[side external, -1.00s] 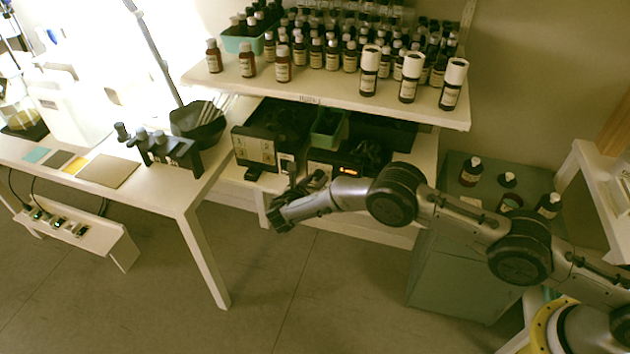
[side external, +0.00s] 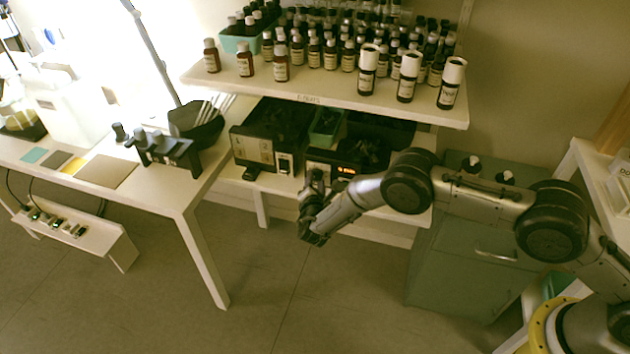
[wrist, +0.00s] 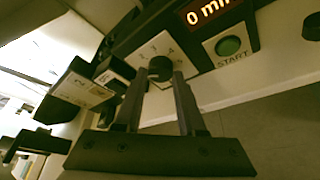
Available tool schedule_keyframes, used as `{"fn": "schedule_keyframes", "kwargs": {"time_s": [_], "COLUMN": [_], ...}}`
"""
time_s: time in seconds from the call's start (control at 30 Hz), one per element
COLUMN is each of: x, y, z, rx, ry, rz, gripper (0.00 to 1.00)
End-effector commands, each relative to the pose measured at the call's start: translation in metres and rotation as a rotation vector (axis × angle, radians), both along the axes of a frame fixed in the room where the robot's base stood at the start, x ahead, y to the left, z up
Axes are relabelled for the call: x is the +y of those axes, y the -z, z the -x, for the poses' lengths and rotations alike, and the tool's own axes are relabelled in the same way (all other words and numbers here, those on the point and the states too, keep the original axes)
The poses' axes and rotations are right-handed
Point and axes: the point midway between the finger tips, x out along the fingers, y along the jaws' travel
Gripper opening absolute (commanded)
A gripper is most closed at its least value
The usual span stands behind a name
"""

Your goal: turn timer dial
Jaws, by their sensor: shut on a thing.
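In the side view my gripper (side external: 318,180) is at the front of the timer box (side external: 345,160), whose orange display glows; the dial is hidden there.
A second black box (side external: 254,150) stands left of the timer. The shelf above (side external: 330,97) holds rows of bottles close over the boxes. A white table (side external: 150,190) with a black rack stands at left. A green-grey cabinet (side external: 460,250) stands at right.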

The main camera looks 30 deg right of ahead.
Motion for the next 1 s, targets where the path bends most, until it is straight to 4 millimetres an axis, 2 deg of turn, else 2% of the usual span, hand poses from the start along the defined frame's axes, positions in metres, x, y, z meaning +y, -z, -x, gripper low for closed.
{"fn": "schedule_keyframes", "kwargs": {"time_s": [1.0], "x": [-0.0017], "y": [0.0074], "z": [0.0021], "rx": [-0.684], "ry": [0.001], "rz": [-0.684], "gripper": [0.0]}}
